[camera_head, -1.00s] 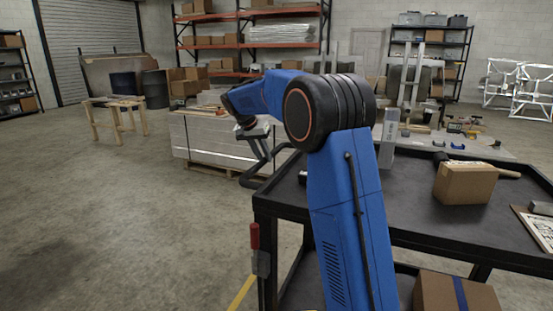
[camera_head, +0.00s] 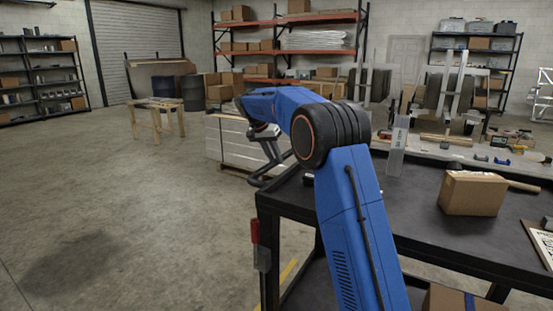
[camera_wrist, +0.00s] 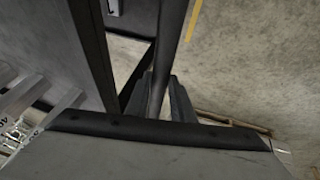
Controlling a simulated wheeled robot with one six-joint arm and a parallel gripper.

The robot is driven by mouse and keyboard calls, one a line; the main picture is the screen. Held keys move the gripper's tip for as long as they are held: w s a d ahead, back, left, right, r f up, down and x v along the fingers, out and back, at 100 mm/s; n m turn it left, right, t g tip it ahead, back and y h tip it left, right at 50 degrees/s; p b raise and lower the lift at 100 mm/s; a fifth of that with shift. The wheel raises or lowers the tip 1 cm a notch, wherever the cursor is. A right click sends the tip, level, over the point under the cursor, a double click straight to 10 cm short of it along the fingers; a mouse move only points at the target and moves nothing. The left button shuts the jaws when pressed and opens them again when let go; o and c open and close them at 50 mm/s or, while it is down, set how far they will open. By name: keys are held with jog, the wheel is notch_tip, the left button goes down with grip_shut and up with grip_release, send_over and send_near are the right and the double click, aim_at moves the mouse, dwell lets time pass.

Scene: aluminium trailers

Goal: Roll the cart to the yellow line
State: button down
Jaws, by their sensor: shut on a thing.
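The cart (camera_head: 420,222) is a black metal cart with a dark top shelf, in the right half of the head view. Its tubular handle (camera_head: 262,181) sticks out on the far left side. My gripper (camera_head: 272,158) is at the handle, partly hidden by my blue arm. In the wrist view, my gripper's two fingers (camera_wrist: 161,98) are closed around the dark handle bar (camera_wrist: 170,45). A short piece of the yellow line (camera_head: 287,271) shows on the floor behind the cart's near-left corner post. The yellow line also shows in the wrist view (camera_wrist: 194,20), beside the bar.
A cardboard box (camera_head: 472,193) and a grey upright piece (camera_head: 396,150) stand on the cart. A pallet stack (camera_head: 228,140) stands close beyond the handle. A wooden trestle (camera_head: 158,118) and drums (camera_head: 193,95) are farther back. The concrete floor at left is clear.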

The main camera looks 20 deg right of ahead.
jog(key=shift+w+a+r, duration=0.15)
jog(key=shift+w, duration=0.05)
jog(key=c, duration=1.5)
grip_release()
jog(key=shift+a, duration=0.1)
jog(key=shift+c, duration=0.2)
jog(key=v, duration=1.7)
jog(key=shift+a, duration=0.15)
